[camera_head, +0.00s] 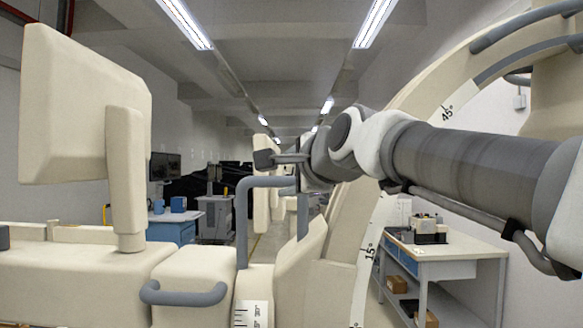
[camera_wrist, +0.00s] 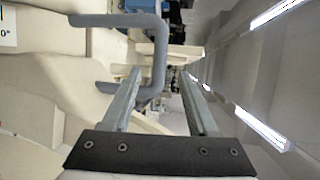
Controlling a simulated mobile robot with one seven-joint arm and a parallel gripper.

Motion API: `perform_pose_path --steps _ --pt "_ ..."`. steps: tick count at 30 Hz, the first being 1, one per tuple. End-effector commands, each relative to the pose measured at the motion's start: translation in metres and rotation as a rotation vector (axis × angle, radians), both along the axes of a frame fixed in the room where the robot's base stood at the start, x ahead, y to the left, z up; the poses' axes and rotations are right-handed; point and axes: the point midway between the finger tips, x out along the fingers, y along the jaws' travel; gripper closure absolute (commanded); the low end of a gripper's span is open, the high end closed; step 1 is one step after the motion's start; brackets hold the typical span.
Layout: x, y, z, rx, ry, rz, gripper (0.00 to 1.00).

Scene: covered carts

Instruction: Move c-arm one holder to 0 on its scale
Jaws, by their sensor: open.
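The cream c-arm (camera_head: 340,225) curves up to the right, with a degree scale showing 15° and 45° marks. A grey-blue U-shaped handle (camera_head: 242,222) rises from its cream body; a second short scale (camera_head: 250,314) sits below it. In the wrist view the handle (camera_wrist: 160,60) shows between the fingers in the picture; whether it lies within their reach I cannot tell. My gripper (camera_head: 275,158) is at the handle's upper level, open and empty in the wrist view (camera_wrist: 160,78). No pointer on the curved scale is clear to me.
A lower grey handle (camera_head: 184,295) sticks out at the front of the cream body. A large cream panel (camera_head: 80,105) stands at left. A white bench (camera_head: 445,247) with equipment stands at right. A blue cabinet (camera_head: 172,228) and grey cart (camera_head: 216,218) stand farther back.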

Motion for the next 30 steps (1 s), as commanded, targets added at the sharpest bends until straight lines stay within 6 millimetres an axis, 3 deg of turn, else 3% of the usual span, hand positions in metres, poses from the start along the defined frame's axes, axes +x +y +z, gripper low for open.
perform_pose_path --steps 19,30 --pt "-0.06 -0.024 0.012 0.001 -0.004 -0.002 0.41" --pt "-0.076 -0.03 0.015 0.0 -0.002 -0.002 0.41"
